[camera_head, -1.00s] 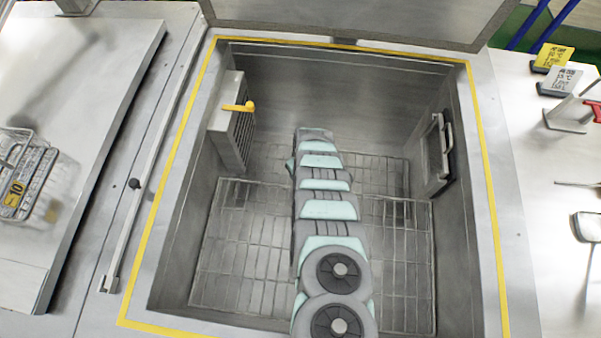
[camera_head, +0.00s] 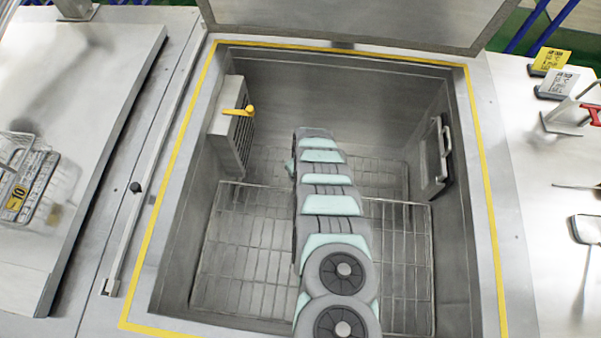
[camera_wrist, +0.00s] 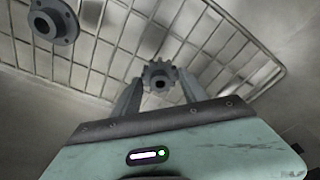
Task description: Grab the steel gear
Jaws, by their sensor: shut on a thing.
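The steel gear (camera_wrist: 160,76) is a small grey toothed wheel with a dark centre hole, seen in the wrist view. My gripper (camera_wrist: 159,82) has its two fingers on either side of the gear and is shut on it. Wire rack bars show behind the gear. In the head view my own arm reaches down into the open steel tank and hides the gripper and the gear.
A grey flanged part (camera_wrist: 54,22) lies on the wire rack (camera_head: 240,250) at upper left of the wrist view. The tank holds a louvred box with a yellow lever (camera_head: 238,111) and a handled panel (camera_head: 436,155) on its walls. The lid (camera_head: 360,22) stands open.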

